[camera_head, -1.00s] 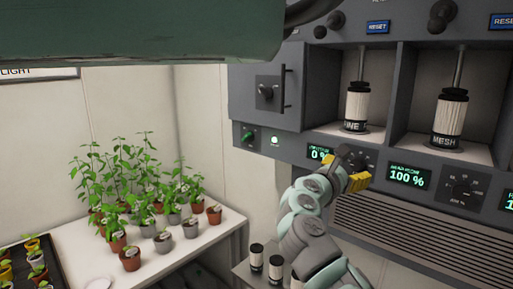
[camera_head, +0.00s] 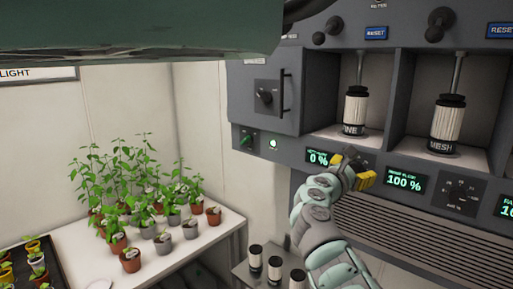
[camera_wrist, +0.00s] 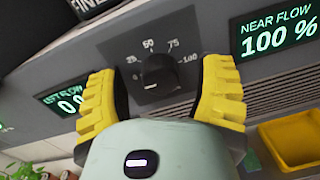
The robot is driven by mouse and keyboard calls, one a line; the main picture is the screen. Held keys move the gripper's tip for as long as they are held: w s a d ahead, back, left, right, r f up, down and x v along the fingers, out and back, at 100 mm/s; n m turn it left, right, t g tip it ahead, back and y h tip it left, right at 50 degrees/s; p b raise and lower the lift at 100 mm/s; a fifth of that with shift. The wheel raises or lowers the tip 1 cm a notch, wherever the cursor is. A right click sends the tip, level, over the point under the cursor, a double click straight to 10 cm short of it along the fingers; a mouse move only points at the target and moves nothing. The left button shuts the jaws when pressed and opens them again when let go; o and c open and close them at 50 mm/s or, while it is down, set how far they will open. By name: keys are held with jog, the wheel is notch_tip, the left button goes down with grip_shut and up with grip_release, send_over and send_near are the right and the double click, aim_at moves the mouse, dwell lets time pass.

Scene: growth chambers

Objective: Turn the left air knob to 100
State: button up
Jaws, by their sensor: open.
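The left air knob (camera_wrist: 158,74) is a black dial in the wrist view, with 25, 50, 75 and 100 marked around it. Its pointer's exact direction is hard to make out. A display (camera_head: 318,159) to its left reads 0 %; it also shows, partly covered, in the wrist view (camera_wrist: 67,100). My gripper (camera_head: 351,171) is in front of this knob in the head view and hides most of it. In the wrist view my gripper (camera_wrist: 160,92) is open, with its yellow fingers on either side of the knob; contact is not visible.
The near flow display (camera_head: 404,182) reads 100 %, with another knob (camera_head: 461,195) to its right. Filter cartridges (camera_head: 355,110) hang in bays above. A vent grille lies below the panel. Potted plants (camera_head: 131,258) stand on a white table at left. A yellow bin (camera_wrist: 292,140) shows at lower right.

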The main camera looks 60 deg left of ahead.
grip_shut()
dwell(0.4)
